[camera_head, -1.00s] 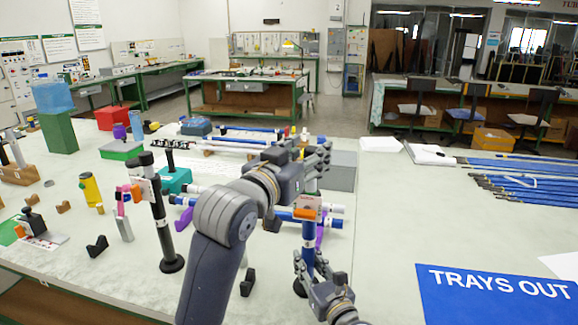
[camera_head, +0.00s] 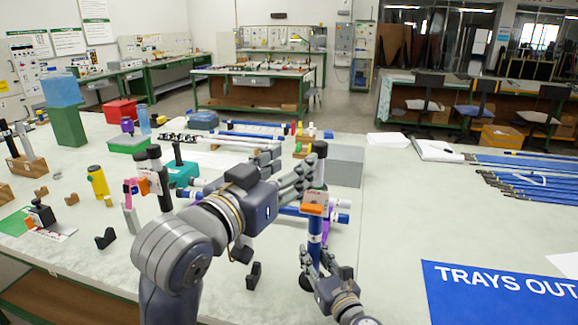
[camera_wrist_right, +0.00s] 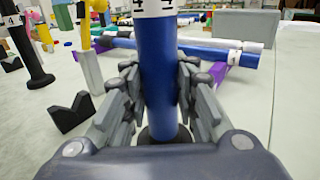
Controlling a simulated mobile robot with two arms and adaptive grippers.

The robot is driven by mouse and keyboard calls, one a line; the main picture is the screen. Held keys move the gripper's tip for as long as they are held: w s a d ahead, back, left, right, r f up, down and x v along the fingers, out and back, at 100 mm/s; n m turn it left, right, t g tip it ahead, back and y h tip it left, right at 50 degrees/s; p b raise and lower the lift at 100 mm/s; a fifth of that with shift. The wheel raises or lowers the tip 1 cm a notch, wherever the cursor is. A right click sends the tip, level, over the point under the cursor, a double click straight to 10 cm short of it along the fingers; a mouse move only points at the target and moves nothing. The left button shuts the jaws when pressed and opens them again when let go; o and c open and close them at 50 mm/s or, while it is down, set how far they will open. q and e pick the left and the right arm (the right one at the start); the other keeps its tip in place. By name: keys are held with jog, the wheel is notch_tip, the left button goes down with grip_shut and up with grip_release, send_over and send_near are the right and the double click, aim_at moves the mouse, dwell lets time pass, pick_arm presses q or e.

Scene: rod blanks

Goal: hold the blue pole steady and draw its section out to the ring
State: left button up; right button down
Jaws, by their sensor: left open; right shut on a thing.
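The blue pole (camera_head: 315,236) stands upright on a dark round base on the table. It has an orange clamp (camera_head: 313,209) with a pale label, and a dark section (camera_head: 319,152) rising above it. My left gripper (camera_head: 301,174) is open beside the dark section just above the clamp; I cannot tell if its fingers touch. My right gripper (camera_head: 318,267) is shut on the blue pole below the clamp. In the right wrist view its fingers (camera_wrist_right: 163,98) close on both sides of the blue pole (camera_wrist_right: 157,45). I cannot make out the ring.
A black pole (camera_head: 157,178) stands to the left, with a black V-block (camera_head: 106,238) near it. Blue and white rods lie behind the blue pole, with a grey box (camera_head: 345,166) beyond. A blue "TRAYS OUT" mat (camera_head: 480,295) lies at right. The table's middle right is clear.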

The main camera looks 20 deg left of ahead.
jog(key=c, duration=1.2)
grip_release()
jog(key=shift+d, duration=0.1)
